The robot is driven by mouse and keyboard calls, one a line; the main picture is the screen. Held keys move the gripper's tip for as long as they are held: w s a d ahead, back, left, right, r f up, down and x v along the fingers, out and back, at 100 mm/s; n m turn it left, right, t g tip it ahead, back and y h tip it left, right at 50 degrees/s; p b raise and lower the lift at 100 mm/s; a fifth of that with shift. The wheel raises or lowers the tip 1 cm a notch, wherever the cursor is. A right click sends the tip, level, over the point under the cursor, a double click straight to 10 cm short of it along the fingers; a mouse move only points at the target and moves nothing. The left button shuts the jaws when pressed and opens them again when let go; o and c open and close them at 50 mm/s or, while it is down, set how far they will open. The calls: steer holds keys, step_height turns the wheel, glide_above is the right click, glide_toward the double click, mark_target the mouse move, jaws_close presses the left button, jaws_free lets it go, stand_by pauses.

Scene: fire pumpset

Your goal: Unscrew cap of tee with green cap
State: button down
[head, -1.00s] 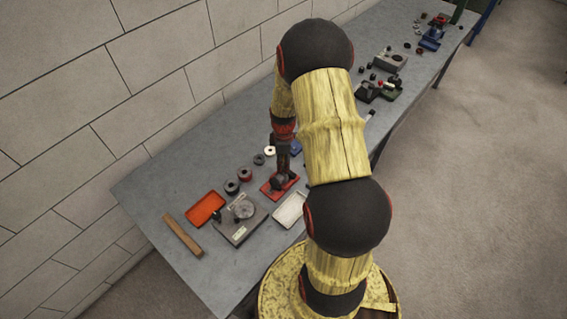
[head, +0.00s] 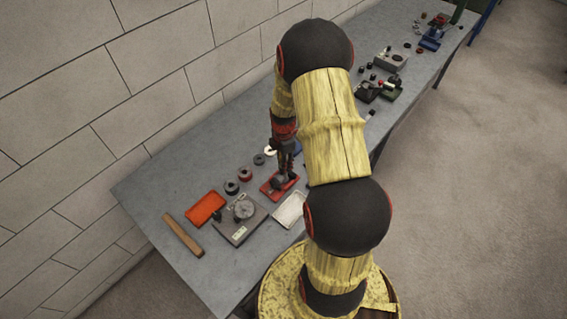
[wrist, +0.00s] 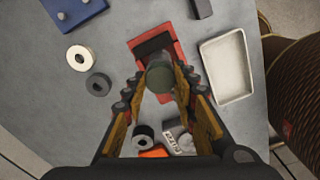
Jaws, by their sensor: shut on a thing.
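My gripper (head: 285,165) points down over a red base (head: 268,190) on the bench. In the wrist view, the fingers (wrist: 161,84) are shut on a round, dull grey-green cap (wrist: 159,74), one finger on each side. The cap is seen from its end and sits above the red base (wrist: 176,52), which carries a dark body (wrist: 154,45). The tee under the cap is mostly hidden, so I cannot tell whether the cap is still on its thread.
A white tray (head: 290,210) is close on the right of the red base. Dark rings (head: 231,187), a grey fixture with a dial (head: 240,221), an orange tray (head: 205,208) and a wooden bar (head: 183,235) lie nearby. A blue plate (wrist: 75,11) and pale ring (wrist: 79,58) are left.

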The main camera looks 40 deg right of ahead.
steer(key=n, duration=0.3)
steer(key=shift+n, duration=0.8)
steer(key=n, duration=0.3)
steer(key=shift+r+p, duration=1.6)
steer(key=shift+r, duration=0.95)
